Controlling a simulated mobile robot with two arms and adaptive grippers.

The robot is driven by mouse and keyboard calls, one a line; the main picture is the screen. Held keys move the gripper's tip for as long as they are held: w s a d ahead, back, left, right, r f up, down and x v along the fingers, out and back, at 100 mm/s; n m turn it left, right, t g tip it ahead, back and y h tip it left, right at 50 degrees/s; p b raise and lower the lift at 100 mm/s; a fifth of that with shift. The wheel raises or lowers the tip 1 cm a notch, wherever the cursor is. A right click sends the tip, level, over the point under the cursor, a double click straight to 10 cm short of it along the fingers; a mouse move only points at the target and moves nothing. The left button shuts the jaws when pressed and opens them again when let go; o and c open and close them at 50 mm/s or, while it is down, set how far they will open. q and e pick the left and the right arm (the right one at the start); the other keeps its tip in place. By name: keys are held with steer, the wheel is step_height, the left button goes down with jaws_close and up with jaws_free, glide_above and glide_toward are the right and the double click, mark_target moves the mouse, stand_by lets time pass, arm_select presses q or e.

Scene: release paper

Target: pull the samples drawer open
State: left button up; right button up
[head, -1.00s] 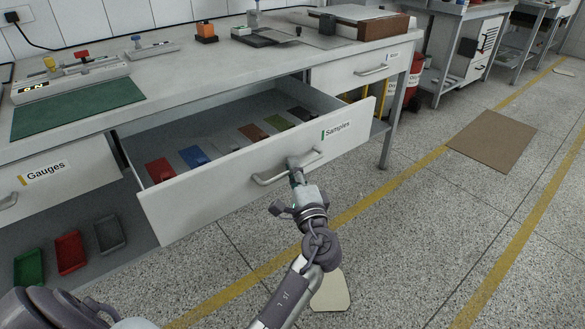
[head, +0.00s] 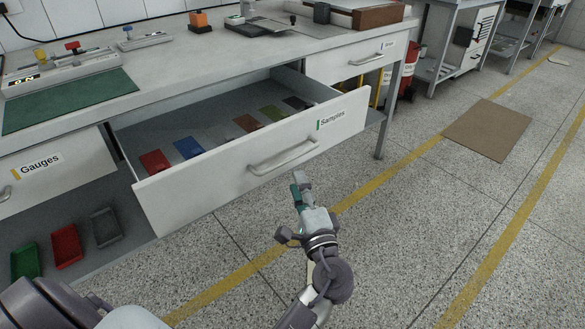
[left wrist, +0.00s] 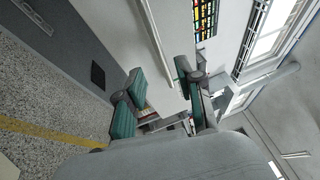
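The samples drawer (head: 215,184) stands well pulled out from the bench, with its "Samples" label (head: 331,120) at the right of its front. Its bar handle (head: 284,157) is bare. My left gripper (head: 299,183) is just below and in front of the handle, apart from it and empty. In the left wrist view the two teal-padded fingers (left wrist: 160,74) stand apart with nothing held between them. My right gripper is not in view.
The gauges drawer (head: 55,170) is at the left, and another drawer (head: 350,62) is shut at the right. Red, green and grey bins (head: 66,246) sit on the lower shelf. Open speckled floor (head: 400,220) lies in front, with a brown mat (head: 490,129).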

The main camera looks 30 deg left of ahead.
arm_select(q)
steer(key=shift+v, duration=1.9)
